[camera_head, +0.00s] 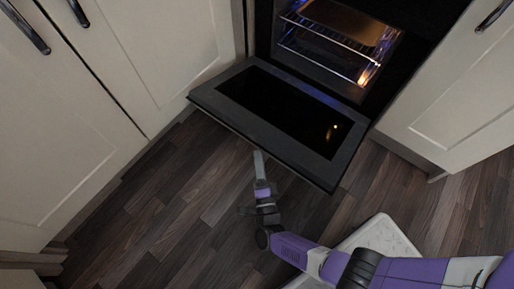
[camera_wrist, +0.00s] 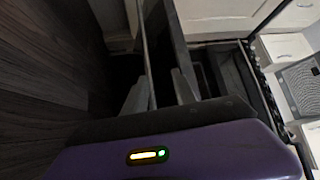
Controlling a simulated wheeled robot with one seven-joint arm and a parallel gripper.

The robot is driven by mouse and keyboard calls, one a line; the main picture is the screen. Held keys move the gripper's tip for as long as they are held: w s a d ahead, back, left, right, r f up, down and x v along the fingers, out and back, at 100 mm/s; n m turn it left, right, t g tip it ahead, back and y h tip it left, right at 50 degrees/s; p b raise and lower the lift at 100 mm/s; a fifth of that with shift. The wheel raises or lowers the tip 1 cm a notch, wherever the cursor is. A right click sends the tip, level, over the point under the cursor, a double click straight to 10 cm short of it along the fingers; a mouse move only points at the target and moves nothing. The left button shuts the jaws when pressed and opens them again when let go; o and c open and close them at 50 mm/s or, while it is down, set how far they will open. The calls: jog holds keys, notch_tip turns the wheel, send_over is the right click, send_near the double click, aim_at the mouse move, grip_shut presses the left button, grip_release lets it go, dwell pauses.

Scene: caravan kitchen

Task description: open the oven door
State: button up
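The oven door (camera_head: 238,89) is swung down, open, with its dark glass facing up. The lit oven cavity (camera_head: 325,42) shows behind it. My gripper (camera_head: 259,158) is low over the floor, just outside the door's front edge. In the wrist view my gripper (camera_wrist: 158,92) has its two fingers apart. A thin bar and a dark panel, apparently the door (camera_wrist: 170,52) seen edge-on, lie ahead of the fingers. I cannot tell whether a finger touches the door. The handle is not clearly seen.
Cream cabinets stand left (camera_head: 150,50) and right (camera_head: 455,105) of the oven, with dark handles. A metal rack and tray (camera_head: 335,25) sit inside the oven. The wood floor (camera_head: 190,200) in front is clear. A white base shape, likely mine, shows at the bottom.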

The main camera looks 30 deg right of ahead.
jog(key=shift+s+a, duration=0.1)
jog(key=shift+s, duration=0.2)
jog(key=shift+f, duration=0.1)
